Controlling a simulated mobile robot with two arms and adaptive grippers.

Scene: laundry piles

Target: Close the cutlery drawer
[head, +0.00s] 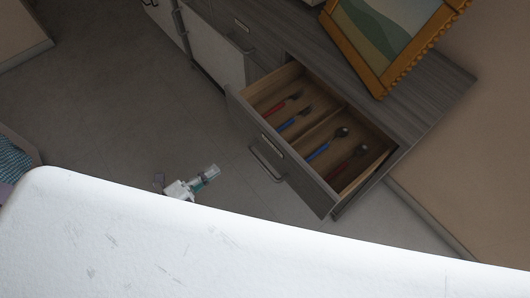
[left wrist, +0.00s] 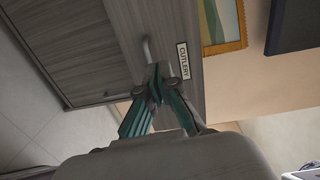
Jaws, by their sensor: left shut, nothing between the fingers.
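The cutlery drawer (head: 290,165) is pulled open from the grey wooden cabinet in the head view. Its wooden inside holds two forks on one side of a divider and two spoons on the other, with red and blue handles. A bar handle (head: 266,162) is on its front. My left gripper (head: 213,170) is shut and empty, out in front of the drawer and apart from it in the head view. In the left wrist view its fingertips (left wrist: 157,72) meet in front of the drawer front, near the handle (left wrist: 147,48) and the CUTLERY label (left wrist: 183,60). My right gripper is not in view.
A gold-framed picture (head: 380,45) stands on the cabinet top (head: 425,98) above the drawer. Further cabinet fronts (head: 215,55) run up to the left. The grey floor (head: 100,110) in front is mostly clear. A box with blue cloth (head: 14,163) is at the left edge.

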